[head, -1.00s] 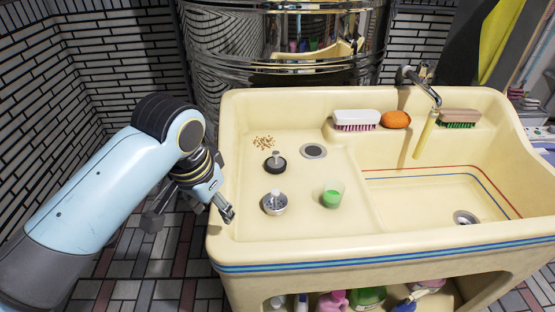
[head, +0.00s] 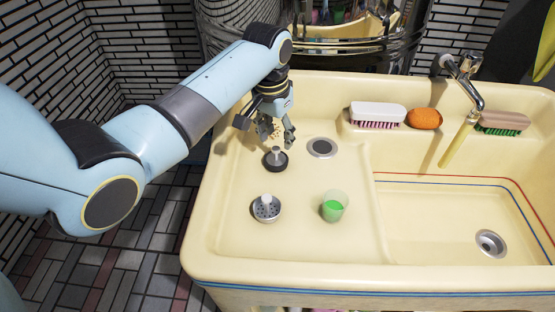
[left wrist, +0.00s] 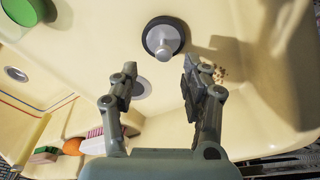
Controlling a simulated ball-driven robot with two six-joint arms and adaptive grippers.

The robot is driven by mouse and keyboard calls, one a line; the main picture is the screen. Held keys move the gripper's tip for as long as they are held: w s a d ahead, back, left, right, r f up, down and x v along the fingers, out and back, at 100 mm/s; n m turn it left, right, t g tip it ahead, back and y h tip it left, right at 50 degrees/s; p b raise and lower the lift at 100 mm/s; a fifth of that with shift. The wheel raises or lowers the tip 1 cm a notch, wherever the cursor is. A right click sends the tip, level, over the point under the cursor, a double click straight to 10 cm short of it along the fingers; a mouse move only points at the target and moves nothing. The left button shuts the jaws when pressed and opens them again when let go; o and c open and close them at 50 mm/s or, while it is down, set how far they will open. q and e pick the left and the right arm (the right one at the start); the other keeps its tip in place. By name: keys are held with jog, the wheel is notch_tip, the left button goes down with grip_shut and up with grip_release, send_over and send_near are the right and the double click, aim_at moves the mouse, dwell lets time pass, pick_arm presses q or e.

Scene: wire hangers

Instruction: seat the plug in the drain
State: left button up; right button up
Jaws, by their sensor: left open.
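A black plug (head: 276,160) with a grey metal knob stands upright on the sink's left ledge. It also shows in the left wrist view (left wrist: 150,42), just beyond the fingertips. A round metal drain (head: 321,148) lies in the same ledge, right of the plug; in the left wrist view it is partly hidden by a finger (left wrist: 142,86). Another drain (head: 491,243) is in the basin floor at right. My left gripper (head: 268,132) is open and empty above the ledge, by the plug and apart from it. My right gripper is not in view.
A metal strainer with a white knob (head: 266,210) and a cup with green contents (head: 334,208) stand nearer the front. Brown crumbs lie behind the plug. A white brush (head: 377,112), orange sponge (head: 424,118), green-bristled brush (head: 502,122) and faucet (head: 466,85) line the back.

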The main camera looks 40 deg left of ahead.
aim_at(276, 148)
pick_arm(q)
jog(key=f, duration=0.4)
jog(key=shift+w+a+f, duration=0.1)
jog(key=shift+a+f, duration=0.15)
jog(key=shift+f, duration=0.05)
jog(key=shift+w+f, duration=0.1)
jog(key=shift+f, duration=0.2)
jog(key=shift+c, duration=2.6)
grip_shut()
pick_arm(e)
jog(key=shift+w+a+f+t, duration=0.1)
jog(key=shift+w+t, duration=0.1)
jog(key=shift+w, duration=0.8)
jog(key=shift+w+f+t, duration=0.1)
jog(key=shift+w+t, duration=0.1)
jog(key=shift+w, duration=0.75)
